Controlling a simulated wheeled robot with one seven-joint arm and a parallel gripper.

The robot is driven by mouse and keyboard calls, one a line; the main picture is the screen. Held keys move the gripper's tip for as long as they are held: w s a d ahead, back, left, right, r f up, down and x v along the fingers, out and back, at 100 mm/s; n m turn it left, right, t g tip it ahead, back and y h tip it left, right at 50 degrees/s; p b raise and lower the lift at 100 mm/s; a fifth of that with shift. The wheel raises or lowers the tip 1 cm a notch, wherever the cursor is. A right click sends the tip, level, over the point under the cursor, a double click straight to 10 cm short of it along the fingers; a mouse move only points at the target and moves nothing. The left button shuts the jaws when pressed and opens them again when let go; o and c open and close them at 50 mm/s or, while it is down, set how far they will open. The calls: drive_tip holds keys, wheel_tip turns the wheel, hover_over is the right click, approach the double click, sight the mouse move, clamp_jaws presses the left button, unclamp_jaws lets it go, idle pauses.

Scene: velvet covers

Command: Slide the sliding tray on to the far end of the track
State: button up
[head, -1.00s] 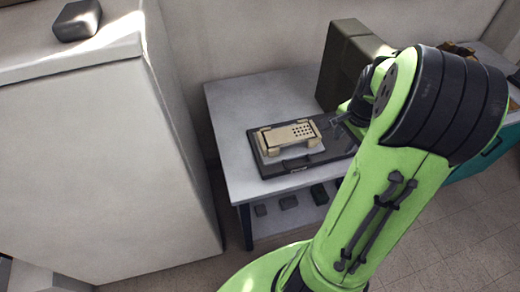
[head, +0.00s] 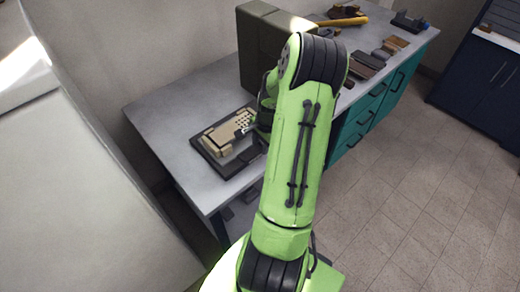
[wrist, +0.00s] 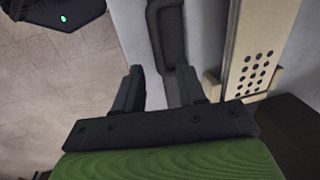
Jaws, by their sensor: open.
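A dark flat tray (head: 216,163) lies on the grey bench top in the head view. A beige piece with rows of dark holes (head: 229,132) sits on it; I cannot tell from these frames which part slides and which is the track. My gripper (wrist: 159,76) is open and empty in the wrist view. A dark handle-like bar (wrist: 167,32) lies ahead of and between its fingers, apart from them as far as I can see. The beige piece (wrist: 254,60) is right of the fingers. In the head view my arm hides the tray's right end and the fingertips.
The bench (head: 165,120) is bare left of the tray. A dark green box (head: 262,55) stands behind the tray. A white cabinet (head: 75,190) is at the left. Tools and blocks (head: 368,65) lie on the bench farther right, above teal drawers (head: 372,115).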

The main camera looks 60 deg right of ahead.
drive_tip(key=f, duration=0.3)
drive_tip(key=shift+w+d, duration=0.1)
drive_tip(key=shift+w, duration=0.25)
drive_tip(key=shift+r, duration=0.1)
clamp_jaws()
